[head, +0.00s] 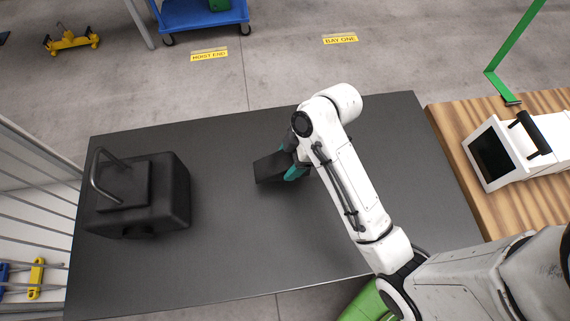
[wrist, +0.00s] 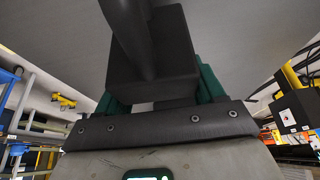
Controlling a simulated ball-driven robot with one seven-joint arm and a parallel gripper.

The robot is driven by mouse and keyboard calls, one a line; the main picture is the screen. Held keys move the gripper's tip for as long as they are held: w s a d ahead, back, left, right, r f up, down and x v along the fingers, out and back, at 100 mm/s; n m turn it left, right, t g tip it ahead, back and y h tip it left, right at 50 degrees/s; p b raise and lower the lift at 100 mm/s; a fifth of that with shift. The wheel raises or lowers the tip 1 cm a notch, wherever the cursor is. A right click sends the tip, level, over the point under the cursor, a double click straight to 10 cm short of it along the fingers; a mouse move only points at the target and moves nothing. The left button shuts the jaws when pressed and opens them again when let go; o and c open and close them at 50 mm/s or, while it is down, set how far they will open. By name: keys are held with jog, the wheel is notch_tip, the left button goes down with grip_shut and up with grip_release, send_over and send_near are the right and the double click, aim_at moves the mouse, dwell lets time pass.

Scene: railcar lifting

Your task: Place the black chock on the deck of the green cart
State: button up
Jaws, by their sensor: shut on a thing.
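The black chock (head: 270,168) is a dark wedge-like block held at the tip of my gripper (head: 287,161), over the dark table. In the wrist view the chock (wrist: 165,60) fills the middle, with a dark handle-like bar in front of it. The teal fingers of my gripper (wrist: 160,88) are shut on its two sides. I cannot tell whether it touches the table top. A wooden deck (head: 515,208) with a green bar (head: 500,85) at its back stands at the right; this may be the green cart, mostly cut off by the frame.
The dark table (head: 250,240) holds a big black case (head: 140,195) with a metal handle at its left. A white device (head: 500,152) stands on the wooden deck. A blue cart (head: 205,18) and a yellow stand (head: 70,40) are behind. The table's middle is clear.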

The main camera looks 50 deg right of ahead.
aim_at(285, 166)
jog(key=shift+w+a+f, duration=0.15)
jog(key=shift+w+f, duration=0.25)
jog(key=shift+f, duration=0.05)
jog(key=shift+w+a+f+p, duration=0.1)
jog(key=shift+f+p, duration=0.1)
jog(key=shift+f, duration=0.7)
jog(key=shift+w+f+p, duration=0.1)
jog(key=shift+f+p, duration=0.05)
jog(key=shift+f, duration=0.75)
jog(key=o, duration=1.5)
jog(key=shift+f, duration=0.1)
jog(key=p+v, duration=0.1)
jog(key=v, duration=1.1)
jog(key=shift+s, duration=0.1)
jog(key=s+f+m+h, duration=0.1)
jog(key=s+f+m, duration=0.1)
jog(key=s+m, duration=0.2)
jog(key=s+a+f+m+g+h, duration=0.1)
jog(key=s+f+m, duration=0.1)
jog(key=s+m, duration=0.1)
jog(key=s+f+m+h, duration=0.2)
jog(key=s+m, duration=0.2)
jog(key=s, duration=0.1)
jog(key=shift+s+a+m+g, duration=0.3)
jog(key=shift+s+a+g, duration=0.05)
jog(key=shift+g, duration=0.05)
